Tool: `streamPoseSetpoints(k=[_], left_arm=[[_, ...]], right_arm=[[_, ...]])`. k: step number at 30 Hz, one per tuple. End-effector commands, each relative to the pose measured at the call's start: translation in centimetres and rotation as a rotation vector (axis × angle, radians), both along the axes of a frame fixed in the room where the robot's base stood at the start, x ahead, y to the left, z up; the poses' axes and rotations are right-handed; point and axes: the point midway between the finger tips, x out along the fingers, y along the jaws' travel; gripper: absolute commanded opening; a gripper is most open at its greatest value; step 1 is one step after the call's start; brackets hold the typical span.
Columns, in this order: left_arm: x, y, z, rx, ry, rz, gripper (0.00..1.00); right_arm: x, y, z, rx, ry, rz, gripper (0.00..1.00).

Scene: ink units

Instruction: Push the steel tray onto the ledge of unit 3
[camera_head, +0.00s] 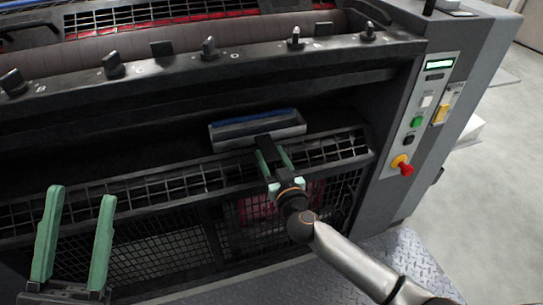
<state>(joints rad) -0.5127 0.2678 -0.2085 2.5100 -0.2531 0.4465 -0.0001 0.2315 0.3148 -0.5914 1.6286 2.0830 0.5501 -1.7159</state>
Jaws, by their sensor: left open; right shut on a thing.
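The steel tray (230,143) is a long shallow grey box with blue inside. It sits at the dark recess of the machine, at the back edge of the mesh-topped ledge (342,147). My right gripper (266,140) is shut on the middle of the tray's near side, its arm reaching in from the lower right. The fingers hide part of that side. I cannot tell whether the tray's underside rests on the ledge. My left gripper (81,193) is open and empty at the lower left, in front of the mesh guard, apart from the tray.
A control panel (417,115) with a red knob (402,165) stands right of the recess. A bar with several black knobs (208,48) runs above it. Mesh guards (150,256) cover the front below. Open floor (475,235) lies at the right.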

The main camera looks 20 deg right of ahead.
Motion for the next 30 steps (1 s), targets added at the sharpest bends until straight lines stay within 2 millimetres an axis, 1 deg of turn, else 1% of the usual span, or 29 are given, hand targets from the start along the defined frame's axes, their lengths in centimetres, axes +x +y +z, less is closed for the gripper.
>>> streamPoseSetpoints(k=[28, 29, 30], left_arm=[[0.05, -0.09, 0.26, 0.008, -0.006, -0.003, 0.50], [0.04, -0.09, 0.26, 0.008, -0.006, -0.003, 0.50], [0.04, -0.10, 0.25, 0.008, -0.006, -0.003, 0.50]], right_arm=[[0.91, 0.06, 0.07, 0.001, -0.003, 0.001, 0.00], [0.93, 0.06, 0.05, 0.001, -0.003, 0.001, 0.56], [0.91, 0.06, 0.04, 0.001, -0.003, 0.001, 0.60]])
